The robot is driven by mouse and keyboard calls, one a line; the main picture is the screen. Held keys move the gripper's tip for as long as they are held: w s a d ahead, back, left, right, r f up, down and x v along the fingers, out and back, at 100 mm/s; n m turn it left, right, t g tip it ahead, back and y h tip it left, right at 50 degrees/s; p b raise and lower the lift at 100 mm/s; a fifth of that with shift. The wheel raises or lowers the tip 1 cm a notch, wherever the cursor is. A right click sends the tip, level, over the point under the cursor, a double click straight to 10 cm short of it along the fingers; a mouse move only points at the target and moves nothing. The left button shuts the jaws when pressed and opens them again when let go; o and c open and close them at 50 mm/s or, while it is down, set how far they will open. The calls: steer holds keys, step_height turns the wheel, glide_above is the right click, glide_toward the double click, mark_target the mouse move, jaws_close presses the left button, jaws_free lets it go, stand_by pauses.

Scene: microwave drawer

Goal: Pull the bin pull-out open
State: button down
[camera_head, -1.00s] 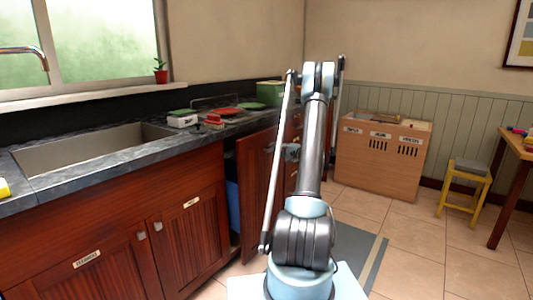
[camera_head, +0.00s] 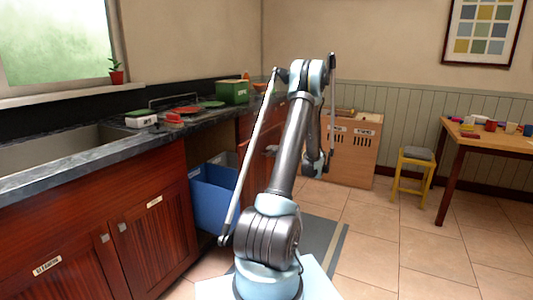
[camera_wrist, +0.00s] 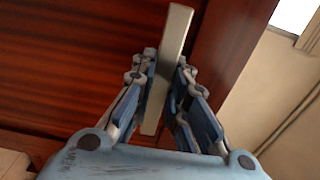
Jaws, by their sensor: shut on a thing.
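The bin pull-out stands out from the counter run, with its blue bin (camera_head: 213,198) showing in the gap beside the cabinets. A grey bin part (camera_head: 224,159) shows behind the blue one. Its red-brown wooden front is partly hidden behind my arm in the head view, and it fills much of the wrist view (camera_wrist: 70,60). In the wrist view my gripper (camera_wrist: 167,85) is shut on the pale metal bar handle (camera_wrist: 176,35), one finger on each side. In the head view the grip is hidden behind my arm.
The dark countertop (camera_head: 100,157) holds a green box (camera_head: 232,92) and red and green dishes. A wooden sorting box (camera_head: 350,150) stands by the back wall. A yellow stool (camera_head: 412,172) and a table (camera_head: 490,138) are at right. The tiled floor (camera_head: 400,245) at right is clear.

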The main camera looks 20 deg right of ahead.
steer(key=shift+s+f, duration=0.1)
steer(key=shift+f, duration=0.05)
steer(key=c, duration=1.6)
jaws_free()
steer(key=shift+o, duration=0.2)
steer(key=shift+d, duration=0.1)
steer(key=v, duration=1.1)
steer(key=shift+s+d, duration=0.25)
steer(key=shift+d, duration=0.05)
steer(key=shift+s, duration=0.1)
